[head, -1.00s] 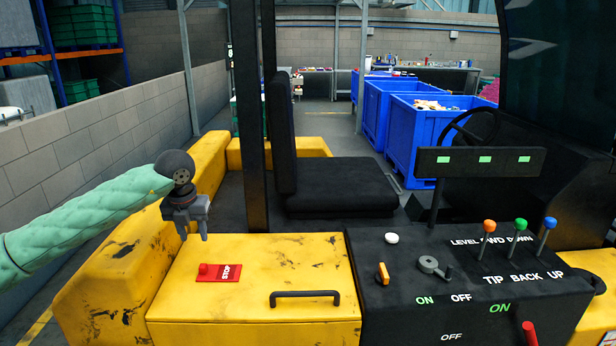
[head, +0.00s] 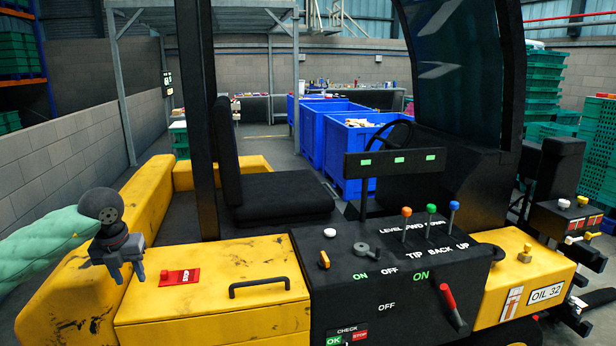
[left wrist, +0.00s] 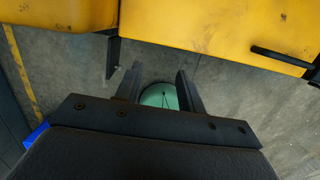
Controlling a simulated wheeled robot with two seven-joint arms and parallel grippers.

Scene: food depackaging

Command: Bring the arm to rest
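My left arm in its green sleeve comes in from the left in the head view. A round green shape shows below, between the fingers. The yellow body (left wrist: 215,25) lies at the top of that view, apart from the fingers. My right gripper is in neither view.
A black control panel (head: 400,300) with levers, knobs and a red handle (head: 451,303) is right of the yellow lid. A black seat (head: 278,197) and blue bins (head: 357,150) stand behind. A grey block wall (head: 60,165) runs along the left.

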